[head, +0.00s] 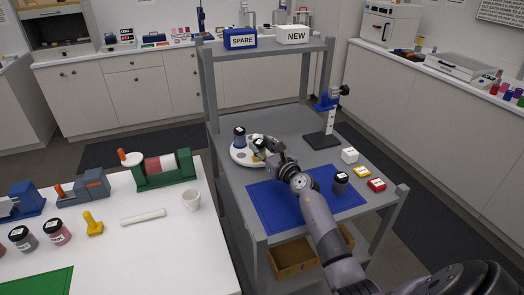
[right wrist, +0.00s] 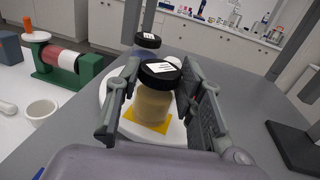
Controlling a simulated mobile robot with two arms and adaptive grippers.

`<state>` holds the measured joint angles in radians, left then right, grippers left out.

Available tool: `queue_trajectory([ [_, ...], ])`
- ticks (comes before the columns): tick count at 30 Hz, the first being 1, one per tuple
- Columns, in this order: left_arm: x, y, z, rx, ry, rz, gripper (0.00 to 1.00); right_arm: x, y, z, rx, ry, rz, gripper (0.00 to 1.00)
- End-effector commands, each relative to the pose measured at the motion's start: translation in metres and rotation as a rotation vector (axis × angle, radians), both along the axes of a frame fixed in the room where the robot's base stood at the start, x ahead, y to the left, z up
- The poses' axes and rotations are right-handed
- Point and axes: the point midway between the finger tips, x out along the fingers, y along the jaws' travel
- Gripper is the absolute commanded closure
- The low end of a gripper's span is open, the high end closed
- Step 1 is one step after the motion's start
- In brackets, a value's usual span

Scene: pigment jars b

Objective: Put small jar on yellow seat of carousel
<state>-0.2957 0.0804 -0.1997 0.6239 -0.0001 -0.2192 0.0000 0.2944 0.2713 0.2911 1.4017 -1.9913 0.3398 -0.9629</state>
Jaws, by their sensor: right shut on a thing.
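The small jar (right wrist: 155,105) has a black lid with a white label and tan contents. My right gripper (right wrist: 160,78) is shut on it, one finger on each side, and the jar is upright. Below it is the yellow seat (right wrist: 158,129) of the white round carousel (head: 238,158). The jar's base overlaps the yellow square in the right wrist view; I cannot tell whether it touches. In the head view my right gripper (head: 262,149) is over the carousel and mostly hides the jar. My left gripper is not in view.
A blue jar (head: 240,138) stands on the carousel just behind the held jar. A blue mat (head: 272,205) and a grey jar (head: 341,183) are nearer. A black-based stand (head: 322,140) and small white, yellow and red boxes are to the right.

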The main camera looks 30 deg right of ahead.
Motion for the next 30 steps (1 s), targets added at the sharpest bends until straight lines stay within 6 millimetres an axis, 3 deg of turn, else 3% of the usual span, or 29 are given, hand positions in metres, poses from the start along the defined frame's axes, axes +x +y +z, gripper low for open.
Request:
queue_trajectory([
  [11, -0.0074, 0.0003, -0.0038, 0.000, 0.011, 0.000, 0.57, 0.0000, -0.0004, -0.0043, -0.001, 0.000, 0.000, 0.93],
  [12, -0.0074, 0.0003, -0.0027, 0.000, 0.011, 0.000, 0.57, 0.0000, -0.0003, -0.0032, -0.001, 0.000, 0.000, 0.63],
  [20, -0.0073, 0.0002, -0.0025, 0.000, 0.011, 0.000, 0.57, 0.0000, -0.0002, -0.0029, -0.001, 0.000, 0.000, 0.45],
  [30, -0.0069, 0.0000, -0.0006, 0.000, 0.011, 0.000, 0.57, 0.0001, 0.0000, -0.0003, 0.000, -0.001, 0.000, 0.45],
])
